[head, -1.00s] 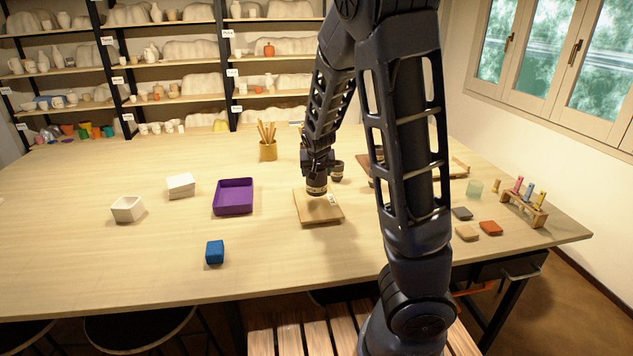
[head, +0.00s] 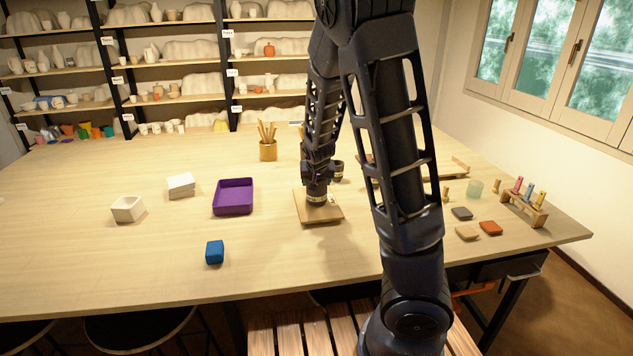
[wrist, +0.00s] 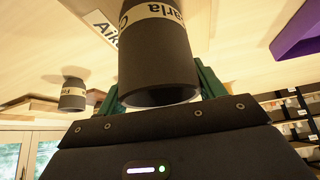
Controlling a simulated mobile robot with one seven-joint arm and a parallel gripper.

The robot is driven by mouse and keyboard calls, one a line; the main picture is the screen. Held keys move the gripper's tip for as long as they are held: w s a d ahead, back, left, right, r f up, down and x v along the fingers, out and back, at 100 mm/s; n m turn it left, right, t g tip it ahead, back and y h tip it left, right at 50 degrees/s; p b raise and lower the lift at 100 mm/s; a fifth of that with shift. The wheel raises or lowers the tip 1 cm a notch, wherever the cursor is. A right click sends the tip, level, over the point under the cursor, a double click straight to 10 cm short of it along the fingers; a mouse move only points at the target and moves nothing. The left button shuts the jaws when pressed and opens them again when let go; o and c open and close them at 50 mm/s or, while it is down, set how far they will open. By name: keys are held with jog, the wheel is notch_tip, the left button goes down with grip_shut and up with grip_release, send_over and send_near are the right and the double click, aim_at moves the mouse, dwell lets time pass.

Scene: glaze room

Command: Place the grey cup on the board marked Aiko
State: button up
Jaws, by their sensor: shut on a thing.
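The dark grey cup (head: 317,199) has a pale band, on which the wrist view reads "Carla". My gripper (head: 318,181) is shut on this cup (wrist: 157,65), with a green finger on either side in the wrist view. The light wooden board (head: 324,214) lies flat on the table under the cup. Its white tag (wrist: 103,31), partly hidden by the cup, reads "Aiko" in the wrist view. The cup is over or on the board; I cannot tell whether it touches.
A second dark cup (wrist: 73,96) with a pale band stands behind the board, partly hidden by my arm in the head view. A purple tray (head: 233,197) lies left of the board, and a blue block (head: 215,252) in front. A tool pot (head: 268,149) stands behind.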

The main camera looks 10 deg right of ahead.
jog(key=shift+f, duration=0.1)
jog(key=o, duration=1.1)
jog(key=shift+s+r, duration=0.1)
jog(key=shift+r, duration=0.15)
jog(key=shift+s+a+r, duration=0.1)
jog(key=shift+s+r, duration=0.25)
jog(key=shift+r, duration=0.25)
jog(key=shift+v, duration=1.5)
jog(key=shift+v, duration=1.3)
